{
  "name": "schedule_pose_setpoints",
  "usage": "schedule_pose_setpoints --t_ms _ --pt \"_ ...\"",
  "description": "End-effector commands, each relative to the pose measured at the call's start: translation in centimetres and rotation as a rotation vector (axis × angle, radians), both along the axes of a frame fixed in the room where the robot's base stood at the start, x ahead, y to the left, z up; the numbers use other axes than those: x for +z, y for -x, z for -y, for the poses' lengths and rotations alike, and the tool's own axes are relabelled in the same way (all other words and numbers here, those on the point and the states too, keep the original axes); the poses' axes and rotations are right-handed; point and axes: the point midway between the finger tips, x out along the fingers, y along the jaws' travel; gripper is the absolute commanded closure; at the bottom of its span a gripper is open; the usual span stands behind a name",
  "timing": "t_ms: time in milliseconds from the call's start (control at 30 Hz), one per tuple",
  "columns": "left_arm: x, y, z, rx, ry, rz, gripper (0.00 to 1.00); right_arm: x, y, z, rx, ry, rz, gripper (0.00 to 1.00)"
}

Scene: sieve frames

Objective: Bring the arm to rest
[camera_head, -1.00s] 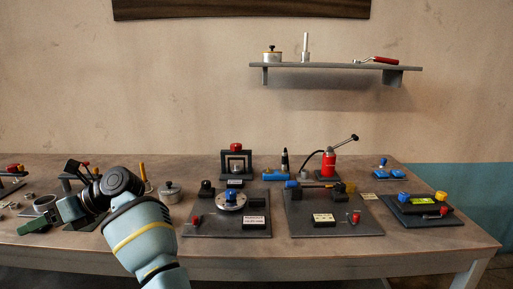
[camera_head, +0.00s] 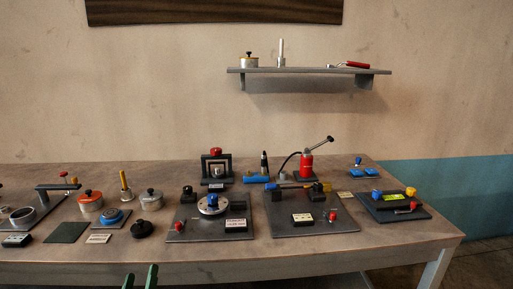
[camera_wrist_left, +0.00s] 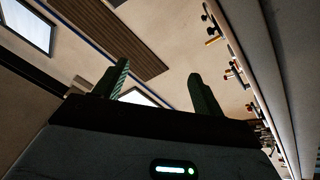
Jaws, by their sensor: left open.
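My left gripper (camera_head: 140,277) shows only as two green fingertips at the bottom edge of the head view, just in front of the table's front edge. The fingers stand apart and nothing is between them. In the left wrist view the same gripper (camera_wrist_left: 157,88) points its two separate fingers up, empty, with the wall and the table's things tilted behind. The rest of my left arm is hidden below the head view. My right gripper is in neither view.
The table (camera_head: 300,248) holds several fixtures, including a red hand pump (camera_head: 306,165), a plate with a silver disc (camera_head: 212,204) and an orange-lidded pot (camera_head: 90,201). A wall shelf (camera_head: 308,71) hangs above. The space before the table looks clear.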

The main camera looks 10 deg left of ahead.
Motion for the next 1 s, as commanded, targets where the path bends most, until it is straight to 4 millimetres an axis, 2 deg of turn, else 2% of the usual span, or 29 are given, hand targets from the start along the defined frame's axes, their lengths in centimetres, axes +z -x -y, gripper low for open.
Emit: schedule_pose_setpoints --t_ms 33,167,200,267,300,433,500,600,700,800,1000 --pt "-2.8 1.3 1.9 -0.048 -0.050 -0.113 0.30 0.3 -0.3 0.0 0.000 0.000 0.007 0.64" --pt "-9.8 5.3 6.6 -0.173 -0.173 -0.391 0.30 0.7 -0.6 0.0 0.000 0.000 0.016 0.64" --pt "-11.9 7.0 8.0 -0.213 -0.211 -0.474 0.30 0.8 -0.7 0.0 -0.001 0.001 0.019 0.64" --pt "-14.9 9.9 10.0 -0.275 -0.266 -0.597 0.30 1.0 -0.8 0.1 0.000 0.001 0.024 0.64" --pt "-16.7 12.1 11.2 -0.314 -0.303 -0.676 0.30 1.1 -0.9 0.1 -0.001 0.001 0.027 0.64" --pt "-21.4 19.0 14.5 -0.438 -0.404 -0.898 0.30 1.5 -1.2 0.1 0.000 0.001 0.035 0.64" --pt "-23.0 22.3 15.7 -0.492 -0.446 -0.989 0.30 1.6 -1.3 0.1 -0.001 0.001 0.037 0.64" --pt "-24.5 25.9 16.9 -0.549 -0.490 -1.081 0.30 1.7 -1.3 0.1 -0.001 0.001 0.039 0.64" --pt "-25.2 27.9 17.5 -0.582 -0.514 -1.131 0.30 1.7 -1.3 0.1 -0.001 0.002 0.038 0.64" --pt "-25.4 28.6 17.7 -0.592 -0.522 -1.147 0.30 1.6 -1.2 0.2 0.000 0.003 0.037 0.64" --pt "-25.4 28.6 17.7 -0.591 -0.522 -1.148 0.30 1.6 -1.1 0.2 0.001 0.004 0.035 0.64"
